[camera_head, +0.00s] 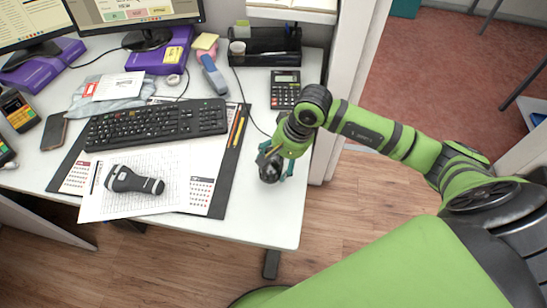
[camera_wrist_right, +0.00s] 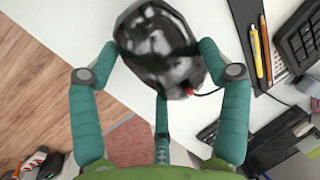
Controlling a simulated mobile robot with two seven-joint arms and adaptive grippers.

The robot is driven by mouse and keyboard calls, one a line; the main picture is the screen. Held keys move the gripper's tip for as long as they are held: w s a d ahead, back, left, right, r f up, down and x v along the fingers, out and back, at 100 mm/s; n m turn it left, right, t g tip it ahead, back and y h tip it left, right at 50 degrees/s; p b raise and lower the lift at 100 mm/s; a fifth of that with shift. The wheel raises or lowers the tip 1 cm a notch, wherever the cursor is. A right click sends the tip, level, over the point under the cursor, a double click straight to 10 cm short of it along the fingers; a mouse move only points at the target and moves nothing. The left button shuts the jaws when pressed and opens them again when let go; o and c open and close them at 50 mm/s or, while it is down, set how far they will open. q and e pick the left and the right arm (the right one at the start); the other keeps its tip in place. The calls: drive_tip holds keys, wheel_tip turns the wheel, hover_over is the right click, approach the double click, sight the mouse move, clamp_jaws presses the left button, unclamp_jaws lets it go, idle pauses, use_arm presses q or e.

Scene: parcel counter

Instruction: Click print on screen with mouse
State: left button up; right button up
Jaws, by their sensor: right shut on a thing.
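The black mouse (camera_head: 269,172) is at the right part of the white desk. My right gripper (camera_head: 274,160) is shut on it from above. In the right wrist view the glossy mouse (camera_wrist_right: 157,42) sits between the teal fingers of the gripper (camera_wrist_right: 162,62), with a small red spot at its lower edge. I cannot tell whether it rests on the desk or is slightly raised. The screen (camera_head: 137,10) at the top shows a window with coloured buttons, too small to read and cut off above. My left gripper is not in view.
The keyboard (camera_head: 156,123) lies left of the mouse, with pencils (camera_head: 237,130) between. A calculator (camera_head: 285,88) is behind the gripper.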

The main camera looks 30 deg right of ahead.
sight(287, 182)
drive_tip(key=shift+d+f, duration=0.15)
drive_tip(key=shift+f, duration=0.25)
drive_tip(key=shift+f+b, duration=0.55)
drive_tip(key=shift+f, duration=0.7)
use_arm(q)
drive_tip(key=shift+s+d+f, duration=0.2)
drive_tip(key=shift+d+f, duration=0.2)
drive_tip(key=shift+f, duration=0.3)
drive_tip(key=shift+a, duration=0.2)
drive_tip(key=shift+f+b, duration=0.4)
drive_tip(key=shift+b, duration=0.2)
use_arm(e)
drive_tip(key=shift+f, duration=0.15)
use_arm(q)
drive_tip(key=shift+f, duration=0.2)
use_arm(e)
drive_tip(key=shift+s+d, duration=0.2)
drive_tip(key=shift+s, duration=0.65)
drive_tip(key=shift+s+d, duration=0.2)
drive_tip(key=shift+s, duration=0.6)
